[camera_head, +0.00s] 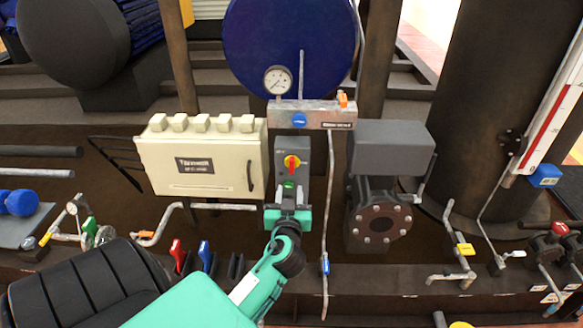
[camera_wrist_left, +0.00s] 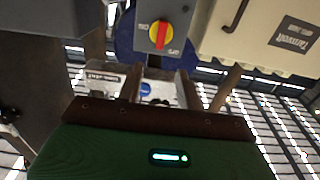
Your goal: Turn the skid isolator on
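The skid isolator (camera_head: 281,150) is a grey box with a red and yellow rotary knob (camera_head: 292,164), right of the cream cabinet. In the left wrist view the scene is upside down; the isolator knob (camera_wrist_left: 159,36) shows there with its red bar roughly upright, between ON and OFF marks. My left gripper (camera_head: 288,194) is in front of the lower part of the isolator, just below the knob and apart from it. The green housing in the wrist view is mine. My right gripper is not in view.
The cream cabinet (camera_head: 203,160) stands close on the left. A grey pump unit (camera_head: 389,150) stands on the right. A gauge (camera_head: 278,80) and manifold bar (camera_head: 313,114) are above. A thin pipe (camera_head: 328,210) runs down just right of the isolator.

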